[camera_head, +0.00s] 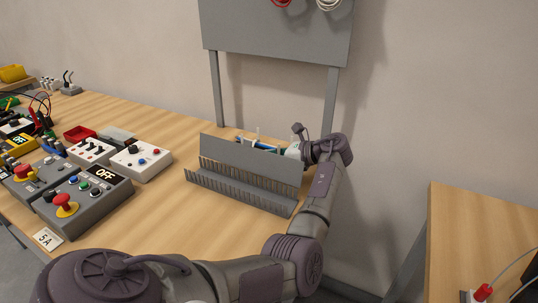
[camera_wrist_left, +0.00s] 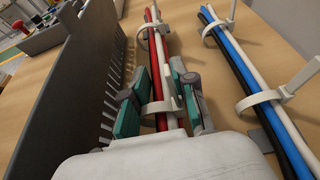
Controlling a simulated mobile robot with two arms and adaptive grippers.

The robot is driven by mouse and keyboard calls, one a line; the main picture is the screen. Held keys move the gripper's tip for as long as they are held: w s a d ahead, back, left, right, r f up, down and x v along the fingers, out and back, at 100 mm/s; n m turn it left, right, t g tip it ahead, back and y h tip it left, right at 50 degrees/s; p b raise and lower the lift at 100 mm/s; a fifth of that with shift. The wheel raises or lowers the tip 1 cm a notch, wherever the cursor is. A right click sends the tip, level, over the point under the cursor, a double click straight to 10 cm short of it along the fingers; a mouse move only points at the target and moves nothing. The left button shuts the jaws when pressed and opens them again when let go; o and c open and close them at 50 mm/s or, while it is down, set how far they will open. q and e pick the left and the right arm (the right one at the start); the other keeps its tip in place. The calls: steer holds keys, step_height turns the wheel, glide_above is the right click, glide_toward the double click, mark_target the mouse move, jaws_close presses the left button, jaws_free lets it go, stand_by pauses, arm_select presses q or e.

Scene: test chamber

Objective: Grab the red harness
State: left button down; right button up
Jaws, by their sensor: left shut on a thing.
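In the head view my left gripper (camera_head: 294,151) is behind the grey slotted duct (camera_head: 250,172), which hides the red harness there. My right gripper is in neither view.
A second harness of blue, black and white cables (camera_wrist_left: 238,63) runs to the right of the red one. The duct's slotted wall (camera_wrist_left: 62,85) stands close on the left. A grey board (camera_head: 275,35) on legs rises behind. Control boxes (camera_head: 82,199) stand on the left of the table.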

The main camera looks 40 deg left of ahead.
arm_select(q)
step_height(320, 180, up, 2)
steer(key=shift+r+p, duration=0.1)
steer(key=shift+p, duration=0.55)
steer(key=w+d, duration=0.1)
steer(key=w+d+r, duration=0.1)
steer(key=shift+w+d+r, duration=0.15)
steer(key=shift+w+r, duration=0.05)
steer(key=shift+w, duration=0.2)
steer(key=w+d+r+b, duration=0.4)
steer(key=w+d+b, duration=0.1)
steer(key=w+b, duration=0.1)
steer(key=shift+r+b, duration=0.25)
steer(key=shift+b, duration=0.15)
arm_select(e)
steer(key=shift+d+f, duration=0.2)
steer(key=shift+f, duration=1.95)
